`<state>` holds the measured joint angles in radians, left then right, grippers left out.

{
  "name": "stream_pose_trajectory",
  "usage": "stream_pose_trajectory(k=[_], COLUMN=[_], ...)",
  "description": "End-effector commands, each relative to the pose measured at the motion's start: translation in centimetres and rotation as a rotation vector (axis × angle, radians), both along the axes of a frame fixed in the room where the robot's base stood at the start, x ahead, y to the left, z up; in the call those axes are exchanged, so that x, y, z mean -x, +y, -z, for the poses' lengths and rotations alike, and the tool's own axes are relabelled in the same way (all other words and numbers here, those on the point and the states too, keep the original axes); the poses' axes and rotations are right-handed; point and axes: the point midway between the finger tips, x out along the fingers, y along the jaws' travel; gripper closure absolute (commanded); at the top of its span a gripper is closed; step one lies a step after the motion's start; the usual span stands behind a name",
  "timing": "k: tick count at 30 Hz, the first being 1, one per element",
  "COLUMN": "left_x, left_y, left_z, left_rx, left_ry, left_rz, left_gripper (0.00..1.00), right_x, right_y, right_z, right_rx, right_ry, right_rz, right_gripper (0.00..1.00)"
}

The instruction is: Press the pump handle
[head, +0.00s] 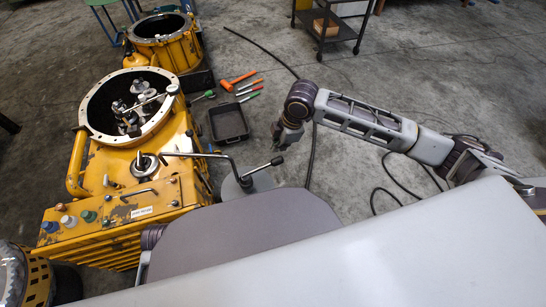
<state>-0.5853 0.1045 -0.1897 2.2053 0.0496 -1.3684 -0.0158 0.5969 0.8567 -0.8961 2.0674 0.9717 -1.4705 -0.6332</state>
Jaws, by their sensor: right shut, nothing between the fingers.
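A yellow transmission housing (112,180) stands at the left with a round open top. A dark bent bar (205,155) reaches right from its front top. At the bar's right end, a thin lever with a dark grip (277,161) rises beside a round grey plate (262,182); this looks like the pump handle, though where it joins is hard to make out. My right gripper (281,145) is shut and empty, pointing down just above and beyond the grip. I cannot tell whether they touch. My left gripper is not in view.
A black tray (228,122) lies on the floor behind the handle, with an orange hammer (238,80) and several tools near it. A second yellow housing (165,40) stands behind. A cart (330,27) is at the back. Black cables cross the floor; the right side is open.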

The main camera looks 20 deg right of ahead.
Motion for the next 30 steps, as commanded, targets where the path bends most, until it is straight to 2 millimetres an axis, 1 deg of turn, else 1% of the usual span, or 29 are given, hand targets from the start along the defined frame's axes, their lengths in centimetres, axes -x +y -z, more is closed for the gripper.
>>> stream_pose_trajectory(k=[11,17,23,30], left_x=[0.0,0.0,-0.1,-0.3], left_y=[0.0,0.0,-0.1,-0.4], left_z=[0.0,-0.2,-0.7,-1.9], left_rx=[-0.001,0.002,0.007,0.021], left_ry=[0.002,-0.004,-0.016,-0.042], left_rz=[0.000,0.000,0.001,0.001], left_gripper=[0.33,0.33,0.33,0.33], right_x=[0.0,0.0,-0.3,-0.7], right_y=[0.0,0.1,0.4,0.9], right_z=[0.1,0.7,2.4,5.2], right_rx=[0.000,0.000,0.000,0.000], right_ry=[0.000,0.001,0.002,0.002], right_rz=[-0.002,-0.001,0.000,0.000], right_gripper=[1.00,1.00,1.00,1.00])
